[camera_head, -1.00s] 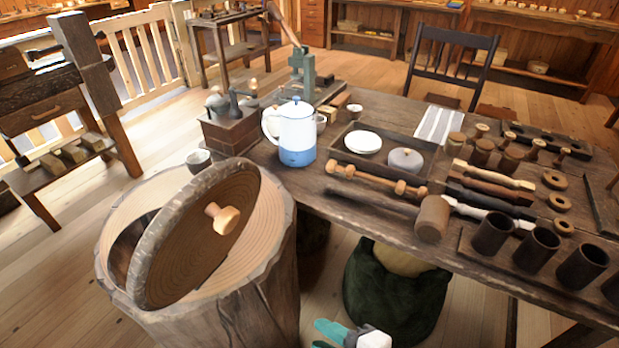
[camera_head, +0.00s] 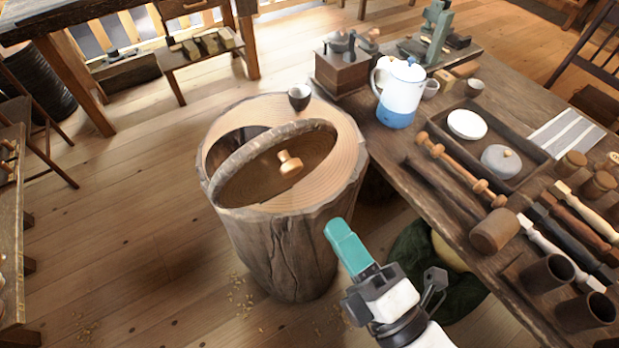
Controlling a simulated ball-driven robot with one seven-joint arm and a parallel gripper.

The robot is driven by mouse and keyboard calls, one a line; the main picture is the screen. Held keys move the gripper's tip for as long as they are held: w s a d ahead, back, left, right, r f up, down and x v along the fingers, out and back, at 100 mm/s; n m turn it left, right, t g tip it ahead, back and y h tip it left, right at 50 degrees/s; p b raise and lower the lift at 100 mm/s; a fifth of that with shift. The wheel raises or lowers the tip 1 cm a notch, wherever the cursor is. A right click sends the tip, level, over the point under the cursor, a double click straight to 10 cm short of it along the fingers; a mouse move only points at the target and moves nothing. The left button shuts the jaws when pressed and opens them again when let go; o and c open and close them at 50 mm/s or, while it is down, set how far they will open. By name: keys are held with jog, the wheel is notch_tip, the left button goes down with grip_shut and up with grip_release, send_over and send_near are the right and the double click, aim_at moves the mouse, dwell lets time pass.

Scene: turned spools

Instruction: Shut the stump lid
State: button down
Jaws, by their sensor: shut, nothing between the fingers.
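The stump (camera_head: 285,250) stands on the floor left of the table, a hollow log with a pale top. Its round bark-edged lid (camera_head: 245,175) is tilted up, with a dark opening showing behind it at the left. A turned wooden knob (camera_head: 289,163) sticks out of the lid's face. My gripper (camera_head: 338,232) has teal fingers that are shut and empty. It is in front of the stump at its right side, below the rim, and apart from the lid and knob in the picture. Whether it touches the bark I cannot tell.
A small dark cup (camera_head: 299,97) is at the stump's back rim. The workbench (camera_head: 400,142) on the right carries a blue-and-white pot (camera_head: 399,92), a tray (camera_head: 460,159), a mallet (camera_head: 494,230) and dark cups. A green sack (camera_head: 415,250) is under it. The floor to the left is open.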

aim_at(295, 171)
jog(key=p+x, duration=0.2)
jog(key=x, duration=0.6)
jog(key=shift+w+a, duration=0.2)
